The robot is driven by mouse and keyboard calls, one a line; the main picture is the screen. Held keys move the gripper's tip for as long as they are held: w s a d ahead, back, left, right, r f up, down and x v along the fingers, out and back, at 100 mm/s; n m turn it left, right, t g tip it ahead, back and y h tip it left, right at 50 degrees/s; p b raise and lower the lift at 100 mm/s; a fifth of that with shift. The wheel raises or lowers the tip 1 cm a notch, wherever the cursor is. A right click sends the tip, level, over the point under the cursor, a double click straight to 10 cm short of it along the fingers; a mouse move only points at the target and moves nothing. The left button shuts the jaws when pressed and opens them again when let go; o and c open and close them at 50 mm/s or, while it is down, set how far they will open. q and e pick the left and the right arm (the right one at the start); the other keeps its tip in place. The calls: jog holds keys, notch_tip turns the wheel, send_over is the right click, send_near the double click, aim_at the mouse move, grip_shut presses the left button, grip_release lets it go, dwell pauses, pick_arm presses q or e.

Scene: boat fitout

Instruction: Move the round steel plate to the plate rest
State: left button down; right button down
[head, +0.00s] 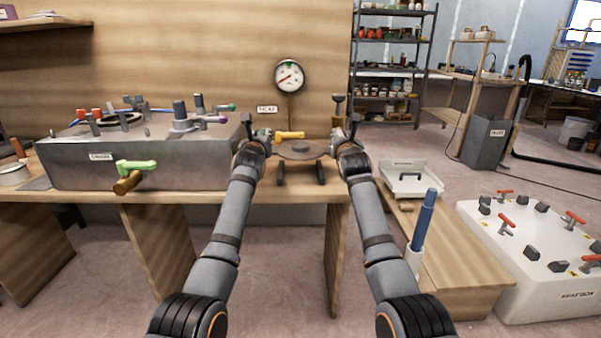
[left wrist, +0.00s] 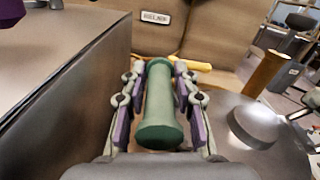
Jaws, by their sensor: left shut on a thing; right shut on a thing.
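The round steel plate (head: 300,155) is level at the bench's right end, between my two grippers. Part of it, with a raised central disc, shows in the left wrist view (left wrist: 282,145). My left gripper (head: 263,136) is shut on the plate's green handle (left wrist: 160,105), which lies between its fingers in the left wrist view. My right gripper (head: 343,142) is shut at the plate's right side; the handle there is hidden. Two dark supports (head: 319,174), perhaps the plate rest, show below the plate. I cannot tell whether the plate touches them.
A grey console (head: 75,165) with levers stands left of my left gripper. A yellow bar (head: 290,134) lies behind the plate, and a gauge (head: 289,76) stands further back. A white tray (head: 408,180) is on the lower bench at right.

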pick_arm(q)
jog(key=shift+r, duration=0.15)
